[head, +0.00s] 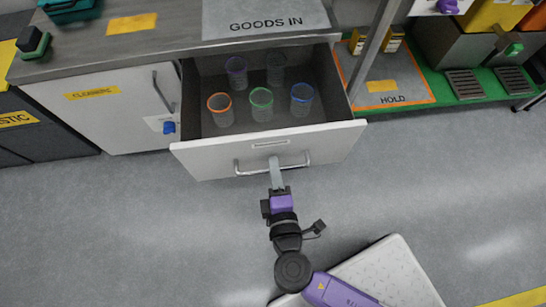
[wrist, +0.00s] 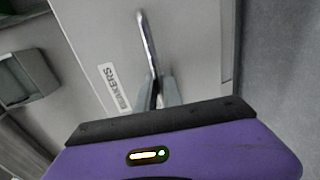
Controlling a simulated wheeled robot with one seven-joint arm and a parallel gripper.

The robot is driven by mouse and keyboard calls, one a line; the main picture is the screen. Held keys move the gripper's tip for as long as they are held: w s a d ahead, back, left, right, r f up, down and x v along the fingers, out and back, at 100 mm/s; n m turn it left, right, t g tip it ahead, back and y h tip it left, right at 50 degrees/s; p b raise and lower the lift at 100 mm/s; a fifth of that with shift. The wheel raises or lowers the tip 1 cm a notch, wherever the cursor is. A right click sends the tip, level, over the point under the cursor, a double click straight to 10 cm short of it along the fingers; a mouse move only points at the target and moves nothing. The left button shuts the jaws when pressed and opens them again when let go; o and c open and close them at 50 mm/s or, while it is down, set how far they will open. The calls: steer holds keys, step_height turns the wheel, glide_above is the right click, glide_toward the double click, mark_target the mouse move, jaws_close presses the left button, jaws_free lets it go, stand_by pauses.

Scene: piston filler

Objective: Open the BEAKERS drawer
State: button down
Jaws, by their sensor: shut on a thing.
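The BEAKERS drawer (head: 190,161) is pulled out from under the counter in the head view. Several clear beakers with coloured rims stand inside it, among them an orange-rimmed one (head: 220,110), a green-rimmed one (head: 262,103) and a blue-rimmed one (head: 302,98). The drawer's bar handle (head: 245,172) runs along its front. My gripper (head: 274,165) is shut on the handle near its middle. In the wrist view the fingers (wrist: 160,92) close around the handle (wrist: 146,35), beside the BEAKERS label (wrist: 114,86).
A GOODS IN mat (head: 262,18) lies on the counter above. Left is a closed CLEANING cabinet (head: 100,115) with its own handle (head: 162,92). A green-edged shelf with a HOLD mat (head: 385,85) stands right. The grey floor (head: 420,190) before the drawer is clear.

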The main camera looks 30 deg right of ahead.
steer(key=shift+s+a, duration=0.1)
steer(key=c, duration=1.5)
jaws_free()
steer(key=p+v, duration=0.1)
steer(key=v, duration=0.6)
steer(key=shift+s+p, duration=0.35)
steer(key=shift+s, duration=0.05)
steer(key=shift+a, duration=0.15)
